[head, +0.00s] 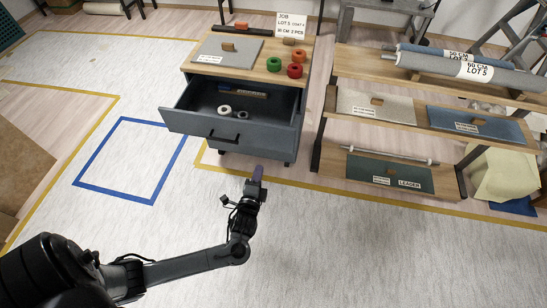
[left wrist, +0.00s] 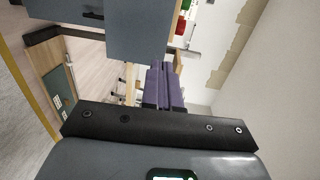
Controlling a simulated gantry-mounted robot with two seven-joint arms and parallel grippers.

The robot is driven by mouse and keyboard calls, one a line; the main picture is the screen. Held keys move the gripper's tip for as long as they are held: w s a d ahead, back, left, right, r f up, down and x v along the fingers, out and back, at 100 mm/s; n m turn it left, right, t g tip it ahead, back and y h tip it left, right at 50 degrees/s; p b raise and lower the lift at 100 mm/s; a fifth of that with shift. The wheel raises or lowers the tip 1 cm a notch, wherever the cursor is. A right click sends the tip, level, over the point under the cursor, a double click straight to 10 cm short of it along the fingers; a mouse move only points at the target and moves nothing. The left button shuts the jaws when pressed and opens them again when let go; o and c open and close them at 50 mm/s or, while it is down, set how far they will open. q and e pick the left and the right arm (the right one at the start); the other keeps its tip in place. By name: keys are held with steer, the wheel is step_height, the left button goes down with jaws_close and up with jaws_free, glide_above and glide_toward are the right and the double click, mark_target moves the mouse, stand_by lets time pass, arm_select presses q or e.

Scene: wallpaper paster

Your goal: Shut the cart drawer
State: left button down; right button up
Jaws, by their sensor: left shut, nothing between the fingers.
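The cart (head: 255,142) stands at the top centre in the head view, with a wooden top. Its upper drawer (head: 196,126) is pulled out, with a dark handle (head: 222,137) on its front. White rings (head: 225,110) and a small labelled item lie inside. My left gripper (head: 257,172), with purple fingertips, is shut and empty. It appears in front of and below the drawer, apart from it in the picture. In the left wrist view the shut purple fingers (left wrist: 165,88) point toward the grey cart front (left wrist: 139,30). My right gripper is not in view.
A shelf rack (head: 375,123) with rolls and panels stands right of the cart. Red (head: 295,71) and green (head: 274,64) rings sit on the cart top. The floor before the cart is clear, with a blue taped square (head: 130,160) at left.

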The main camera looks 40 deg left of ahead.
arm_select(q)
steer(key=w+f+b, duration=0.3)
steer(key=f+b, duration=0.1)
steer(key=b, duration=0.1)
steer(key=t+b, duration=0.1)
steer(key=b, duration=0.4)
glide_toward(275, 135)
steer(key=x, duration=0.5)
steer(key=shift+w+d+f, duration=0.1)
steer(key=shift+d, duration=0.05)
steer(key=shift+x, duration=0.9)
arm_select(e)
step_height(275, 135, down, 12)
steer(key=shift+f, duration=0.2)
